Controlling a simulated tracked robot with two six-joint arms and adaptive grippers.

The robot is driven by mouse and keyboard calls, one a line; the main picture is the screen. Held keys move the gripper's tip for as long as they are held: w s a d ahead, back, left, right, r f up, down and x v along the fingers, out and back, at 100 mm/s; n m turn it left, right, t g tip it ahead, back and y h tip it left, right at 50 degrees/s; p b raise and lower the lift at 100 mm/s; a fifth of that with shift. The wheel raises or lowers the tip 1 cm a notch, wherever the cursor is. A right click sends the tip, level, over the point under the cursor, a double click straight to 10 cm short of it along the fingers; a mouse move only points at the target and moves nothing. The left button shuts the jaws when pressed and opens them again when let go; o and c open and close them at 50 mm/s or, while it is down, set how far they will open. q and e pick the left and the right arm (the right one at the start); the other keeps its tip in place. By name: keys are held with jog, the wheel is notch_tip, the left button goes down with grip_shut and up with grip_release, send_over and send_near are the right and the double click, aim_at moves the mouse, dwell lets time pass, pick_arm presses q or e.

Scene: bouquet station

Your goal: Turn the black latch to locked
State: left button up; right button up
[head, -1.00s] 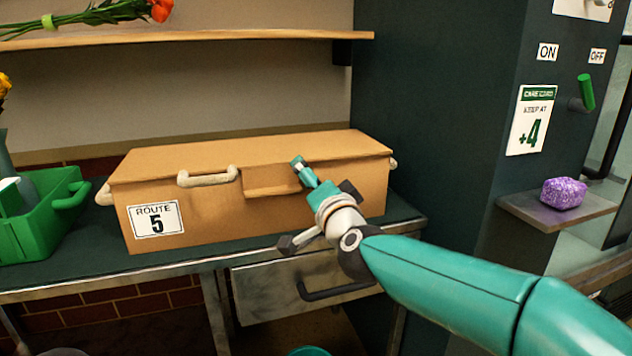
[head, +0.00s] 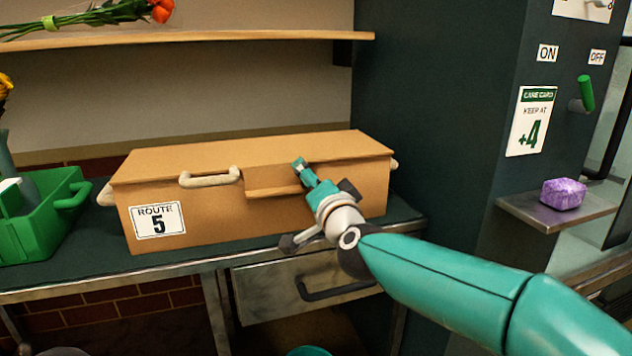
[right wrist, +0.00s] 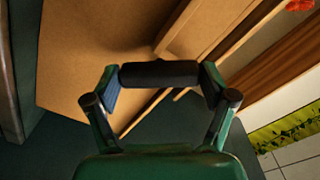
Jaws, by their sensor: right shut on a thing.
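A brown cardboard box (head: 215,208) with a "ROUTE 5" label (head: 157,220) stands on the dark counter. My right gripper (head: 300,167) is at the box's front, at the right end of its front flap. In the right wrist view my right gripper (right wrist: 160,76) is shut on the black latch (right wrist: 158,73), a dark bar lying across between its two fingers, close to the brown box face (right wrist: 85,65). In the head view the latch is hidden by the gripper, and I cannot read its setting. My left gripper is not in view.
A green caddy (head: 45,235) stands left of the box. Below the counter is a drawer with a dark handle (head: 335,293). At right, a small shelf (head: 540,213) holds a purple block (head: 563,193) under a green lever (head: 586,93). A wooden shelf (head: 200,38) is above.

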jog(key=shift+f+n+p, duration=0.15)
jog(key=shift+n+p, duration=2.25)
jog(key=shift+n, duration=0.9)
jog(key=shift+a, duration=0.1)
jog(key=o, duration=1)
jog(key=shift+w, duration=0.1)
